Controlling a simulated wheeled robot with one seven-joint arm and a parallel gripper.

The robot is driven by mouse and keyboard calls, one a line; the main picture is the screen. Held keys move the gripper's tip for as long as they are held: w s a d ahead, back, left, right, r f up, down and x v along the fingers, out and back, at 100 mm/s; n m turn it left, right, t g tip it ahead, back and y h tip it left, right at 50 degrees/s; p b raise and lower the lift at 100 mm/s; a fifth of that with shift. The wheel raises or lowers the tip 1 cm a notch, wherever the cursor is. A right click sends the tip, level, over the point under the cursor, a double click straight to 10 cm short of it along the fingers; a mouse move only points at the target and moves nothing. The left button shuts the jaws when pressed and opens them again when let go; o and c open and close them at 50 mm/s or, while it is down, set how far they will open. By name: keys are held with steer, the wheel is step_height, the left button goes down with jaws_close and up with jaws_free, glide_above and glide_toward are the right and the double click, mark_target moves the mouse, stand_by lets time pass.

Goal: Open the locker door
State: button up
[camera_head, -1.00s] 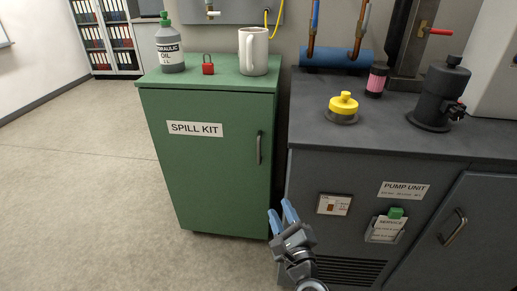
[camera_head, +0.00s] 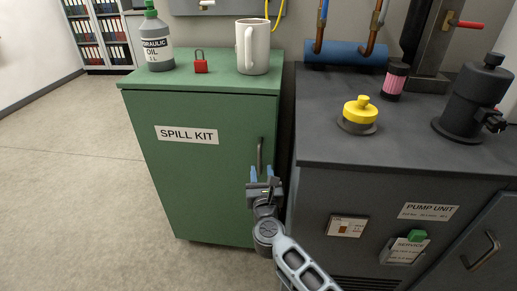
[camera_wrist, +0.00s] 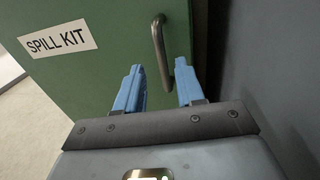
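The green locker (camera_head: 200,165) labelled SPILL KIT stands at the left of the dark pump unit, its door shut. A vertical metal bar handle (camera_head: 261,157) sits near the door's right edge; it also shows in the wrist view (camera_wrist: 160,50). My gripper (camera_head: 262,172) is in front of the door at the handle's lower part. In the wrist view its blue fingers (camera_wrist: 158,88) are spread apart, with the handle's lower end showing beyond and between them. The fingers do not appear closed on the handle.
The dark pump unit (camera_head: 330,142) stands close on the right of the locker. On the locker top are an oil bottle (camera_head: 154,42), a red padlock (camera_head: 201,66) and a white mug (camera_head: 253,48). Floor at the left is clear.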

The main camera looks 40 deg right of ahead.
mark_target(259, 157)
steer(key=b+x, duration=0.1)
steer(key=x, duration=0.7)
steer(key=shift+w+d, duration=0.2)
steer(key=shift+w, duration=0.05)
jaws_close()
stand_by(0.4)
